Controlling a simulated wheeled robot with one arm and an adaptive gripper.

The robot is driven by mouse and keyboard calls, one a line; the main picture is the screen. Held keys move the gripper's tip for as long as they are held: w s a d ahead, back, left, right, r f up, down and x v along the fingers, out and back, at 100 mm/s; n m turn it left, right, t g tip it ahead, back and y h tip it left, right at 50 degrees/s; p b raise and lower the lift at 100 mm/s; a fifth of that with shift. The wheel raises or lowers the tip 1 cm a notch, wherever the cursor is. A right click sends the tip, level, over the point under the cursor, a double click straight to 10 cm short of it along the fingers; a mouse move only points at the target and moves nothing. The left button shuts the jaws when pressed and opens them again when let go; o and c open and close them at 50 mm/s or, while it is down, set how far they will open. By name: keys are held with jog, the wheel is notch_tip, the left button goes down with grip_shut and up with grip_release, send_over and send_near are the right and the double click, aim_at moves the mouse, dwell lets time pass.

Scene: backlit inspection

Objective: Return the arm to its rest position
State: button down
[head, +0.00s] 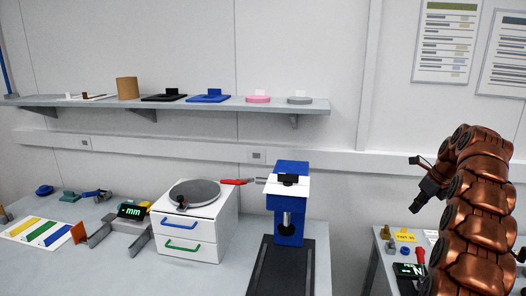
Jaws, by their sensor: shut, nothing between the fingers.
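My copper-coloured arm (478,215) rises at the right side of the head view and bends over at the top. My dark gripper (420,176) hangs at its end, pointing left and down. It is shut and empty, in free air in front of the wall, above the gap between the two tables. It touches nothing that I can see.
A long table (110,276) holds a white drawer box (188,244) with a grey turntable, a blue press (288,228) and a striped card (42,233). A wall shelf (235,107) carries several small items. A second table (384,262) with small parts stands at right, partly behind my arm.

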jog(key=s+a+r+n+g, duration=0.2)
jog(key=s+a+n, duration=0.6)
jog(key=a, duration=0.5)
jog(key=s+a+r+n+g, duration=0.1)
jog(key=s+a+n, duration=0.7)
jog(key=a, duration=0.6)
jog(key=s+a+f+n+g, duration=0.1)
jog(key=s+n, duration=0.4)
jog(key=s, duration=0.5)
jog(key=s+a+f+n+h, duration=0.1)
jog(key=s+a+f+n, duration=0.2)
jog(key=s, duration=0.8)
jog(key=s+a+f+n+g, duration=0.1)
jog(key=s+a+f+n, duration=0.2)
jog(key=s+f+n, duration=0.3)
jog(key=s+n, duration=0.1)
jog(key=s, duration=0.3)
jog(key=shift+s+n+g+h, duration=0.2)
jog(key=shift+n+g+h, duration=0.1)
jog(key=shift+n+h, duration=0.1)
jog(key=shift+a, duration=0.1)
